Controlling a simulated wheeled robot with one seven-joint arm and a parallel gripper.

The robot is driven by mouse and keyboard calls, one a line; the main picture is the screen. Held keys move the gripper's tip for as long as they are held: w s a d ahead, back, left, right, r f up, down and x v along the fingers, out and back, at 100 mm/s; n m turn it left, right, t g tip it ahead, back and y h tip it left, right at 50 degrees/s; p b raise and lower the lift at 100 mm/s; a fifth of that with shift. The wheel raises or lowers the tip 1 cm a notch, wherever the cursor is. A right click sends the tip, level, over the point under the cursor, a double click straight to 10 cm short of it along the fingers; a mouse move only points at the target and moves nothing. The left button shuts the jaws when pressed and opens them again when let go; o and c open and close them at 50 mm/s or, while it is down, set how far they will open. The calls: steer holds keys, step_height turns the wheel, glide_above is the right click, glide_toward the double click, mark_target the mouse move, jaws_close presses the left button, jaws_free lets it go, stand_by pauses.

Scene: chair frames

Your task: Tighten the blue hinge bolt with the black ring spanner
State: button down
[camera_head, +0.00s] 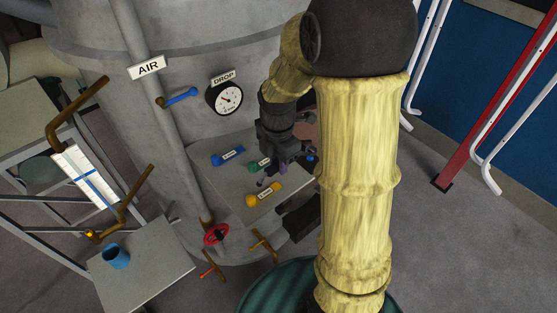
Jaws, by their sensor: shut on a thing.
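My gripper (284,164) hangs over the grey shelf beside the large grey tank. It is shut on a slim dark tool that appears to be the black ring spanner; the fingers and my arm hide most of it. A small blue knob or bolt head (311,158) shows just right of my gripper, close to my arm. It may be the blue hinge bolt, but it is too small to be sure. I cannot tell whether the spanner touches it.
On the shelf (232,196) lie blue (227,156), green (257,163) and yellow (264,194) labelled tools. A gauge (227,98), blue lever (181,96) and red handwheel (215,234) are on or near the tank. A blue cup (116,256) stands lower left.

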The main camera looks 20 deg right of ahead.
steer(key=shift+w+f+b, duration=0.1)
steer(key=shift+f+b, duration=0.45)
steer(key=shift+f, duration=0.55)
stand_by(0.6)
